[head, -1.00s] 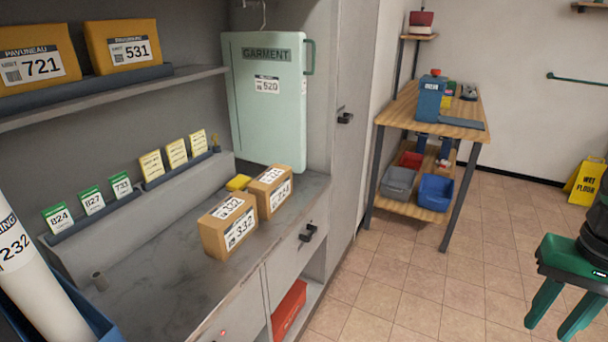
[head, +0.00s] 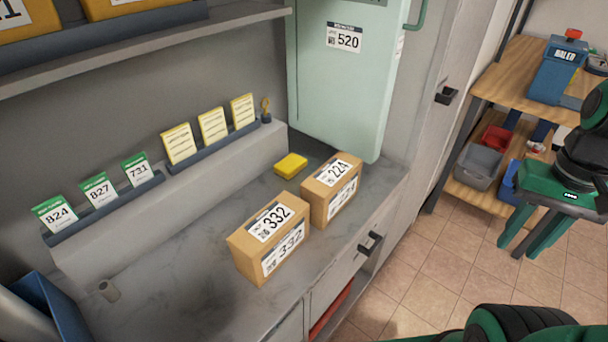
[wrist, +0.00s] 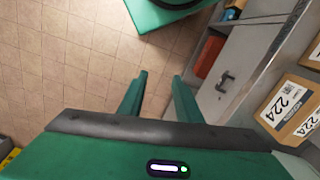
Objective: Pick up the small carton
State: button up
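Two brown cartons stand side by side on the grey counter. The carton labelled 332 (head: 268,240) is nearer, and the carton labelled 224 (head: 331,189) is behind it to the right and looks slightly smaller. The 224 carton also shows at the right edge of the wrist view (wrist: 288,108), cut off by the frame. My gripper (head: 518,248) is at the right in the head view, over the floor and apart from both cartons. In the wrist view my gripper's two green fingers (wrist: 160,77) are spread, with only floor tiles between them.
A yellow block (head: 291,166) lies behind the cartons. Numbered cards stand in a rack (head: 107,207) at the back left. A drawer handle (head: 370,243) sticks out in front. A wooden workbench (head: 515,75) stands at right.

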jog(key=shift+w+a, duration=0.25)
jog(key=shift+w, duration=0.4)
jog(key=o, duration=0.9)
jog(key=shift+s+d+r, duration=0.1)
jog(key=shift+s+r, duration=0.15)
jog(key=shift+s, duration=0.15)
jog(key=shift+c, duration=0.2)
jog(key=o, duration=0.3)
jog(key=shift+w+d+n, duration=0.1)
jog(key=shift+n, duration=0.4)
jog(key=w+a+n+h, duration=0.3)
jog(key=w+n, duration=0.5)
jog(key=w, duration=0.2)
jog(key=n+t+h, duration=0.6)
jog(key=n+t, duration=0.3)
jog(key=n, duration=1.6)
send_near(330, 174)
jog(key=shift+w+d+f+y, duration=0.15)
jog(key=shift+w+d+f, duration=0.1)
jog(key=shift+w+d, duration=0.3)
jog(key=shift+w+d+f+y, duration=0.2)
jog(key=shift+w+d, duration=0.15)
jog(key=shift+w, duration=0.25)
jog(key=shift+s+x, duration=0.2)
jog(key=shift+x, duration=2.65)
